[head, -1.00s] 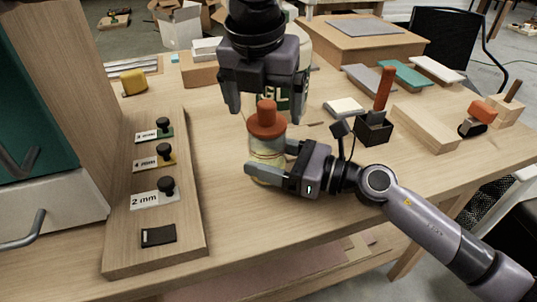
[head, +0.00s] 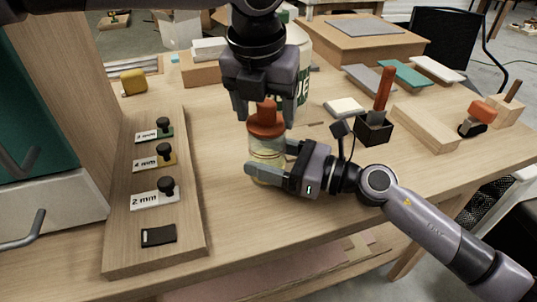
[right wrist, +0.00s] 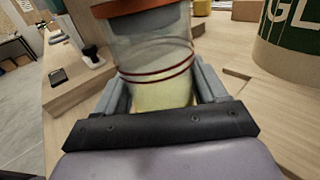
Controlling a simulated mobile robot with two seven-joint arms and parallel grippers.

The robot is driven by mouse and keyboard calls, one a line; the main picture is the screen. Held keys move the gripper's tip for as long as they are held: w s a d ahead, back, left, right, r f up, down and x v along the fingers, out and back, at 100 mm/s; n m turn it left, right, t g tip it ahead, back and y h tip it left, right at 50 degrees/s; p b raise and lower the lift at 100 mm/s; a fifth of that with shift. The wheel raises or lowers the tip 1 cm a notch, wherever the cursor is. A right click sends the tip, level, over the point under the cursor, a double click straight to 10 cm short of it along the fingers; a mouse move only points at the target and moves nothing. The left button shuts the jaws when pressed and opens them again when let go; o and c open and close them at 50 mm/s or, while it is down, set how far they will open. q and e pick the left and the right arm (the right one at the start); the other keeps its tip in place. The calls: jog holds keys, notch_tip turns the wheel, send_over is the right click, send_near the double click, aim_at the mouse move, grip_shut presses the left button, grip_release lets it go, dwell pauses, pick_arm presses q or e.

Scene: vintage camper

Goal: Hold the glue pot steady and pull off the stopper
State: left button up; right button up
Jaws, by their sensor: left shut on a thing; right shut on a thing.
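The glue pot (head: 268,150) is a clear jar with yellowish contents and dark red lines, standing upright on the workbench. It also fills the middle of the right wrist view (right wrist: 150,60). My right gripper (head: 268,166) is shut around its body from the right. The orange-red stopper (head: 267,127) sits on the pot's mouth; its lower edge shows at the top of the right wrist view (right wrist: 125,8). My left gripper (head: 266,112) points down from above and is shut on the stopper's upper part, with a finger on either side.
A wooden board (head: 122,245) with black knobs and size labels lies to the left. A large white and green glue container (head: 300,60) stands just behind the left gripper. A black holder with an orange-handled tool (head: 374,128) and wooden blocks stand to the right.

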aim_at(266, 103)
pick_arm(q)
jog(key=shift+r, duration=0.15)
jog(key=shift+w+v, duration=0.15)
jog(key=shift+v, duration=0.55)
jog(key=shift+w+v, duration=0.15)
jog(key=shift+v, duration=0.5)
jog(key=shift+d+r, duration=0.1)
jog(key=shift+r, duration=0.1)
jog(key=shift+w+v, duration=0.2)
jog(key=shift+v, duration=0.7)
jog(key=shift+w+v, duration=0.2)
jog(key=shift+v, duration=0.75)
jog(key=shift+d+r, duration=0.1)
pick_arm(e)
jog(key=o, duration=1.2)
jog(key=shift+o, duration=0.2)
jog(key=shift+d, duration=0.1)
